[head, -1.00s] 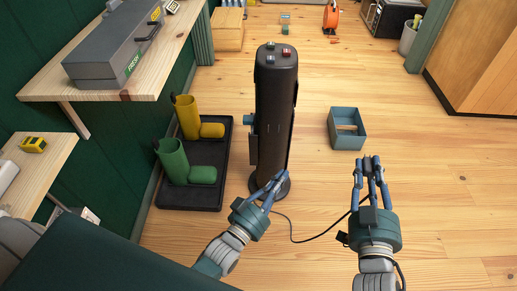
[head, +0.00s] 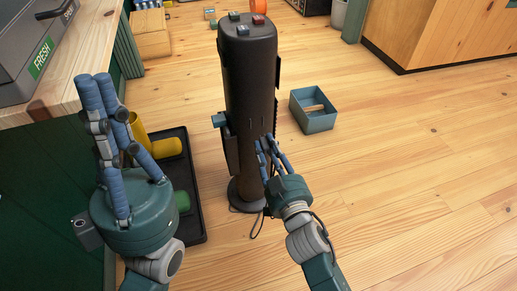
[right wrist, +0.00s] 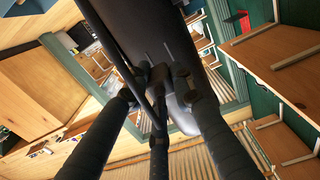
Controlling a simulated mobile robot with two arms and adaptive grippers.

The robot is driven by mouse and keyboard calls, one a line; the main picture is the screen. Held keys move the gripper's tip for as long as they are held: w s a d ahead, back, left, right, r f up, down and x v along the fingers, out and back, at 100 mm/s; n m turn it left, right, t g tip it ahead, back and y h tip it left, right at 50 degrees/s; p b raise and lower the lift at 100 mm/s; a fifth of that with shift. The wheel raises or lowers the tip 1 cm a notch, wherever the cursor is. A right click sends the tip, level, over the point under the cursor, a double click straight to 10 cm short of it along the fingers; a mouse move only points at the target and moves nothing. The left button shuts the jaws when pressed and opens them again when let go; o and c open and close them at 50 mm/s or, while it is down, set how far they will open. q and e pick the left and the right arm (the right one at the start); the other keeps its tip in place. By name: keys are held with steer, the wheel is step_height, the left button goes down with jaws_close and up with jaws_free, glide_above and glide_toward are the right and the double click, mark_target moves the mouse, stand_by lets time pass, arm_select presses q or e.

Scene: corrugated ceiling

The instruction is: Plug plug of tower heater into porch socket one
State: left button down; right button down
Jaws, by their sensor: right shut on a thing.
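The tower heater (head: 250,85) stands upright on the floor, a dark column on a round base (head: 243,197). Its thin black cable (head: 262,222) loops beside the base. My right gripper (head: 268,150) is in front of the heater's lower part, shut on the plug; the fingers and dark surroundings hide the plug. In the right wrist view the fingers (right wrist: 158,85) close together before the dark heater (right wrist: 155,35). My left gripper (head: 95,85) is raised at the left with nothing visible in it; its finger opening is unclear. I cannot make out porch socket one.
A black tray (head: 192,225) with yellow (head: 167,148) and green boots lies left of the heater. A teal box (head: 315,118) sits to its right. A wooden bench (head: 85,70) with a grey toolbox (head: 20,55) is at the left. The floor at the right is clear.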

mark_target(256, 122)
steer(key=shift+b+x, duration=0.5)
steer(key=shift+x, duration=2.4)
steer(key=shift+p, duration=0.55)
steer(key=shift+w+a, duration=0.15)
steer(key=shift+w, duration=0.35)
steer(key=c, duration=1.4)
jaws_free()
steer(key=shift+s, duration=0.1)
steer(key=v, duration=1.1)
steer(key=shift+s, duration=0.4)
